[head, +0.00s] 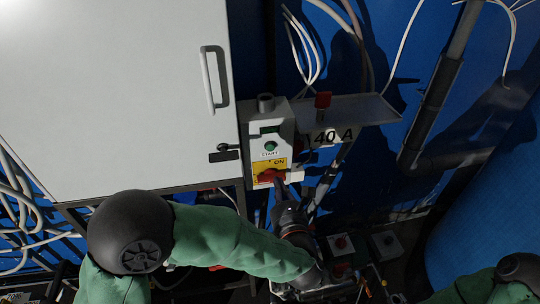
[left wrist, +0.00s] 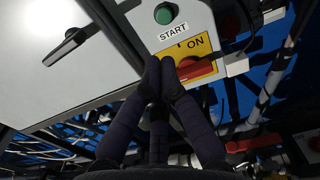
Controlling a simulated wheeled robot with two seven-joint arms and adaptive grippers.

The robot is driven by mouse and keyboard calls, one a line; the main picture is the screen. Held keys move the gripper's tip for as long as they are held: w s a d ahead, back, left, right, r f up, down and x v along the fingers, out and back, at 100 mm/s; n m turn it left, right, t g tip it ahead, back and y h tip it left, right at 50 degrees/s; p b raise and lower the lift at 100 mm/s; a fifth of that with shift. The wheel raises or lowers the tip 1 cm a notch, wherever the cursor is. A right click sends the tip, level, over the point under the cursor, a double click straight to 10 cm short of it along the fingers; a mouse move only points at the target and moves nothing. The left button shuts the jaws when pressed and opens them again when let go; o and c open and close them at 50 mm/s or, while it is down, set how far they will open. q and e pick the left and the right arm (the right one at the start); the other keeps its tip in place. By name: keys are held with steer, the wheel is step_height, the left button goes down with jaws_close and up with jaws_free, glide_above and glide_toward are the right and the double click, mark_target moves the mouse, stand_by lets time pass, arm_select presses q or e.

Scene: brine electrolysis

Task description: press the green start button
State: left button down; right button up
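The green start button (head: 270,146) is on the front of a pale control box (head: 285,128), above a START label. It also shows in the left wrist view (left wrist: 165,13), above the label (left wrist: 173,31). Below it is a red rotary switch (head: 269,176) on a yellow ON plate (left wrist: 196,47). My left gripper (head: 279,188) is just below and in front of the red switch. In the left wrist view its fingertips (left wrist: 159,66) meet, with nothing seen between them, below the START label and left of the red switch (left wrist: 196,69). Whether they touch the box is unclear. My right gripper is out of view.
A large pale cabinet (head: 110,90) with a handle (head: 214,79) stands left of the box. A grey shelf (head: 350,109) with a 40 A sign (head: 333,136) juts out at its right. Cables and pipes (head: 430,110) run along the blue wall.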

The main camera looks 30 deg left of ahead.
mark_target(268, 148)
arm_select(q)
steer(key=x, duration=1.2)
steer(key=shift+p, duration=0.35)
steer(key=w+a+b, duration=0.1)
steer(key=b, duration=0.2)
steer(key=shift+f, duration=0.1)
steer(key=shift+w+b, duration=0.1)
steer(key=shift+b, duration=0.25)
steer(key=shift+r, duration=0.35)
